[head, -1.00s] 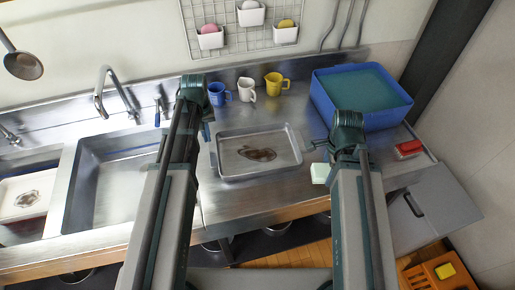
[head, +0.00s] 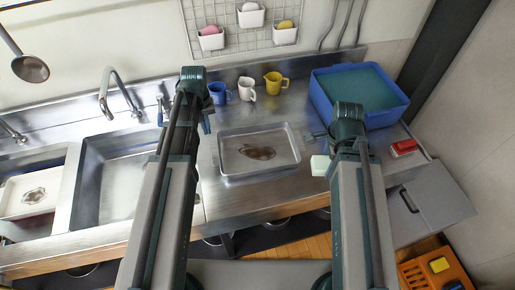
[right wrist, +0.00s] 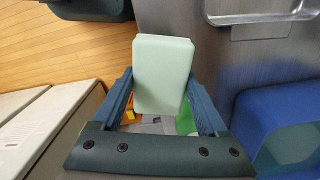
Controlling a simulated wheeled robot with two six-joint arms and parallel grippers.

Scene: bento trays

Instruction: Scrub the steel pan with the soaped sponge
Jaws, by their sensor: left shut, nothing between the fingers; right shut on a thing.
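The steel pan (head: 226,174) is a shallow rectangular tray flat on the steel counter, with a brown stain (head: 257,153) on its floor. My right gripper (head: 322,147) is shut on a pale green sponge (head: 320,165), held to the right of the pan and apart from it. In the right wrist view the sponge (right wrist: 163,75) stands out between the blue fingers, and a corner of the pan (right wrist: 262,18) shows at the top. I cannot make out soap on the sponge. My left gripper (head: 206,122) is shut and empty, just left of the pan.
Blue, white and yellow cups (head: 247,89) stand behind the pan. A blue tub (head: 392,119) of teal liquid is at the back right, with a red-and-white block (head: 404,147) in front. A sink (head: 88,185) lies left, with a stained white tray (head: 12,208) further left.

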